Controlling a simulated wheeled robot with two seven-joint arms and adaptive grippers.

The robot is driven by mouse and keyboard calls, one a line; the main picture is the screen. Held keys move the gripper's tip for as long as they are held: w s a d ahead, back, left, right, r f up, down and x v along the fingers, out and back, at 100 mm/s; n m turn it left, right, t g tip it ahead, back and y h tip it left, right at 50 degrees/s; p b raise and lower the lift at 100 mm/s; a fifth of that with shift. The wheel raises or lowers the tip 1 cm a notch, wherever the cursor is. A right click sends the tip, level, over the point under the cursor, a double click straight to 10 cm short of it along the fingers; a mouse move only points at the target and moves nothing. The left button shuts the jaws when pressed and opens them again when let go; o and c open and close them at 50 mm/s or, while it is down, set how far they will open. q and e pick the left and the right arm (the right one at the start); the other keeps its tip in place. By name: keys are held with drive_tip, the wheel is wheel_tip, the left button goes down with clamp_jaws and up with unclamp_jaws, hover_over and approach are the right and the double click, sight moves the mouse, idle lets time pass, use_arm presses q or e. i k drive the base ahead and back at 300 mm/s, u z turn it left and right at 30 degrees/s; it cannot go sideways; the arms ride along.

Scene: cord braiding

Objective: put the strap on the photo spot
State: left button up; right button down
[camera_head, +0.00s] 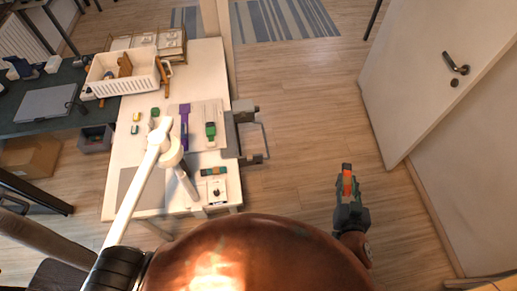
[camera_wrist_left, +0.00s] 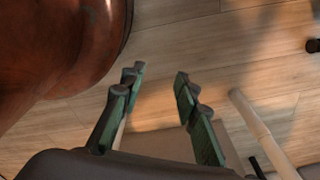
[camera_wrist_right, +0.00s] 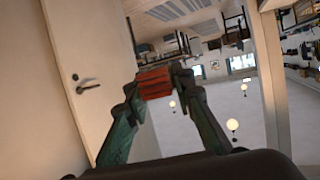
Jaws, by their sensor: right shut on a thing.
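My right gripper (camera_head: 347,170) is shut on a short red-orange banded piece, which looks like the strap (camera_wrist_right: 155,83). The piece lies across between the fingertips in the right wrist view, and the gripper is over open floor, right of the table. My left gripper (camera_wrist_left: 160,78) is open and empty in the left wrist view; its fingers do not show clearly in the head view. A grey mat (camera_head: 150,198) lies at the table's near left and a white card (camera_head: 217,190) at its near right. I cannot tell which is the photo spot.
A door (camera_head: 430,75) stands at right. The floor between is clear.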

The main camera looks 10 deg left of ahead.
sight(147, 192)
drive_tip(key=k, duration=2.1)
drive_tip(key=u, duration=1.55)
drive_tip(key=i, duration=1.65)
